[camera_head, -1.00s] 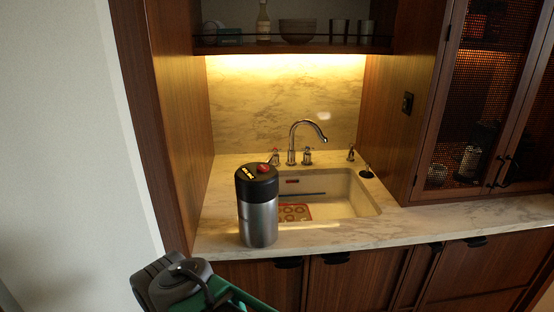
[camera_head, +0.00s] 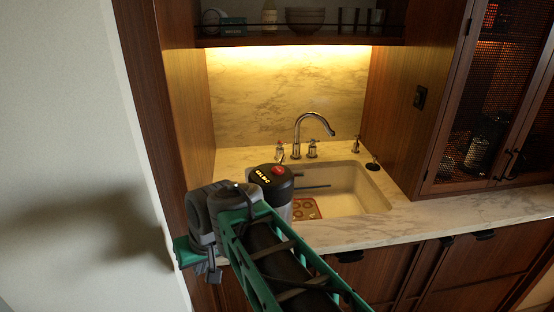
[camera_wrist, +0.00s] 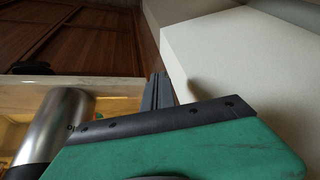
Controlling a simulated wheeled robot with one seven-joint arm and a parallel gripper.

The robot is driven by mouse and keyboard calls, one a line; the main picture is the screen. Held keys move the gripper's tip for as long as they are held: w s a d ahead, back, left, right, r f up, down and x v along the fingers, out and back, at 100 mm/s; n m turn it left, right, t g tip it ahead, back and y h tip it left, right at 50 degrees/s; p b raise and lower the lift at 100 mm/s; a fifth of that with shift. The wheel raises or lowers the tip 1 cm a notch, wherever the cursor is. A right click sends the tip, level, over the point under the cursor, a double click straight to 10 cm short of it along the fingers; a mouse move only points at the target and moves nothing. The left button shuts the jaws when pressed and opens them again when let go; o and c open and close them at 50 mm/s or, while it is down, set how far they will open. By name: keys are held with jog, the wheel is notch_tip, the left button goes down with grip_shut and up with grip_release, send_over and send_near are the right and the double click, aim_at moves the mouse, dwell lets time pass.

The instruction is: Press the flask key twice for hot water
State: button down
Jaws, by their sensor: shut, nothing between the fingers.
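The flask (camera_head: 270,180) stands on the counter left of the sink, a steel body with a black lid and yellow markings. Its red key (camera_head: 279,170) shows on top of the lid. My arm hides most of the steel body in the head view. In the wrist view the flask's steel side (camera_wrist: 58,122) is at the lower left. My gripper (camera_head: 213,274) is shut and empty, left of the flask and below its lid, in front of the counter's left end. Its narrow grey fingers (camera_wrist: 158,90) show in the wrist view, apart from the flask.
The sink (camera_head: 345,190) with a curved tap (camera_head: 314,125) lies right of and behind the flask. A wooden side panel (camera_head: 150,120) and white wall (camera_head: 70,130) are close on the left. A shelf (camera_head: 300,40) hangs above. The counter is clear on the right (camera_head: 460,222).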

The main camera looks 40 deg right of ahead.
jog(key=w+d+r+m+t+p, duration=0.1)
jog(key=w+d+r+p, duration=0.1)
jog(key=d+r, duration=0.5)
jog(key=w+d+r+m+t+p, duration=0.1)
jog(key=d+r+m+p, duration=0.1)
jog(key=d+r+p, duration=0.2)
jog(key=w+d+r+m+t+p, duration=0.1)
jog(key=w+d+r+m+p, duration=0.1)
jog(key=d+r, duration=0.7)
jog(key=shift+w+d+r+t+p, duration=0.3)
jog(key=shift+d+r+p, duration=0.15)
jog(key=shift+d, duration=0.2)
jog(key=s+d+r+m+t+p, duration=0.1)
jog(key=s+d+r, duration=0.1)
jog(key=d+r, duration=0.2)
jog(key=shift+s+d+m+h+p, duration=0.15)
jog(key=shift+d+m+h+p, duration=0.15)
jog(key=shift+d, duration=0.8)
jog(key=shift+f, duration=0.2)
jog(key=b, duration=0.6)
send_over(280, 171)
notch_tip(280, 171, down, 7)
jog(key=shift+d+r, duration=0.1)
jog(key=shift+f+b, duration=0.5)
jog(key=shift+f, duration=0.35)
jog(key=shift+f, duration=0.1)
